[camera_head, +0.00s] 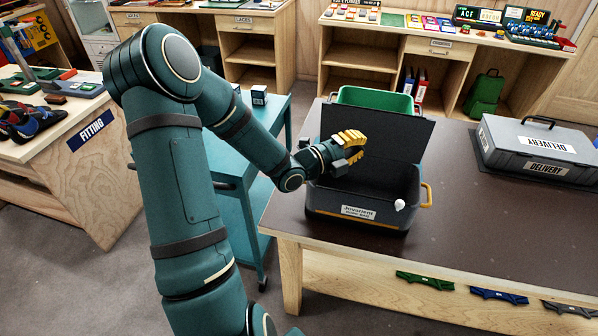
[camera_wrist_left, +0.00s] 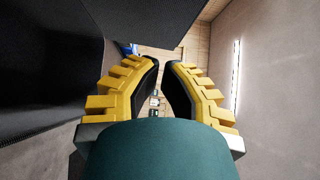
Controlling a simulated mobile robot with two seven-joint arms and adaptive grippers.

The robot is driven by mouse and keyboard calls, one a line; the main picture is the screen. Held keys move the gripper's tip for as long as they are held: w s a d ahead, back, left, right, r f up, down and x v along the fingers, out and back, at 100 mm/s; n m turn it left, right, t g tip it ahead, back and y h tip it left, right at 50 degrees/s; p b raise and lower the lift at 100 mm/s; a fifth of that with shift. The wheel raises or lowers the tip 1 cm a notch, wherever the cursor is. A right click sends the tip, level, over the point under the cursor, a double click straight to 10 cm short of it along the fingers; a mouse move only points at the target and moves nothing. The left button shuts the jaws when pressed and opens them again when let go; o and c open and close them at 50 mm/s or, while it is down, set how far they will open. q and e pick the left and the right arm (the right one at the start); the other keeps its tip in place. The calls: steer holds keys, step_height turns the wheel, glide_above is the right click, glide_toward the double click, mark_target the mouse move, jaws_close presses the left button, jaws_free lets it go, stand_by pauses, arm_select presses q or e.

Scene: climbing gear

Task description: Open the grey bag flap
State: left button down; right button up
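The grey bag (camera_head: 385,215) stands on the dark tabletop, with a white label on its front and a yellow handle at its right end. Its dark grey flap (camera_head: 400,150) stands raised and nearly upright at the back, so the bag is open. A small white knob-like thing (camera_head: 399,204) shows at its front edge. My left gripper (camera_head: 357,147) is over the bag's left part, in front of the flap. In the left wrist view the yellow fingers (camera_wrist_left: 166,68) are partly apart with nothing between them; a dark panel fills the upper left. My right gripper is not in view.
A green bin (camera_head: 375,98) stands behind the flap. A grey delivery case (camera_head: 540,150) lies on the table at the right. A teal cart (camera_head: 240,180) is to the left of the table. The tabletop between bag and case is clear.

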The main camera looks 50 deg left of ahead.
arm_select(q)
steer(key=v, duration=1.5)
steer(key=shift+f, duration=0.35)
steer(key=shift+s, duration=0.1)
